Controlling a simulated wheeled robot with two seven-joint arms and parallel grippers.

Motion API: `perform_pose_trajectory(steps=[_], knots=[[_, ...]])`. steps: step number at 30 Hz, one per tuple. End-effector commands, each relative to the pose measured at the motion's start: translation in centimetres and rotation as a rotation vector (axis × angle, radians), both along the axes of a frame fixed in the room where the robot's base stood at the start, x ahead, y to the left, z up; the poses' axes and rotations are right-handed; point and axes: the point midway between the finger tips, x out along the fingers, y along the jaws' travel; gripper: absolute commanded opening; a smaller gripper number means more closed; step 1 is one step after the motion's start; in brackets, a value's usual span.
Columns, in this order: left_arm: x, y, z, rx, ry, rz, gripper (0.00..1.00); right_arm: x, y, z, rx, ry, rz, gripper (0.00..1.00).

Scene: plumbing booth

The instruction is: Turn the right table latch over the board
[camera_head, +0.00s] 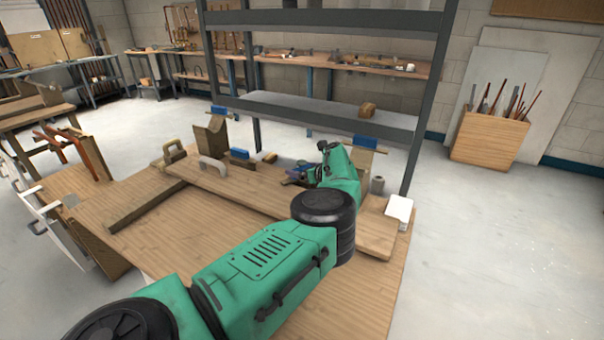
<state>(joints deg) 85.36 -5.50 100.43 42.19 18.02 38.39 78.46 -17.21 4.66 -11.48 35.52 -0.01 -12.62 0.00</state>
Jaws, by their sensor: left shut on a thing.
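A long wooden board (236,190) lies flat across the workbench, partly covered by my green left arm. My left gripper (306,172) is at the board's far edge, right of the middle, small and partly hidden by its own wrist. It is shut on a small dark and blue piece, which looks like the right table latch (294,173). Which way the latch points I cannot tell. A similar blue piece, likely the left latch (241,154), sits at the board's far edge further left. My right gripper is not in view.
A grey-handled tool (212,166) and a yellowish-handled tool (171,154) stand near the board's left end. Blue-topped wooden blocks (211,136) stand behind. A white piece (399,208) is at the right edge. A metal shelf frame (430,95) rises behind the workbench (185,235).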

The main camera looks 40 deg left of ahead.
Motion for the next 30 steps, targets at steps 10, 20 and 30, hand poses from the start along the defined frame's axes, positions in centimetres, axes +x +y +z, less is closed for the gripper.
perform_pose_trajectory(steps=[10,20,30], knots=[[0.1,0.1,0.2,0.004,-0.002,-0.003,1.00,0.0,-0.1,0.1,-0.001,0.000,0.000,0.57],[0.1,0.0,1.4,0.002,-0.003,-0.002,1.00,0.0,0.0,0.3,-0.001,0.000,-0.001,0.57],[0.1,0.1,9.6,0.002,-0.008,0.000,1.00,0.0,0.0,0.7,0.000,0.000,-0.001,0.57]])
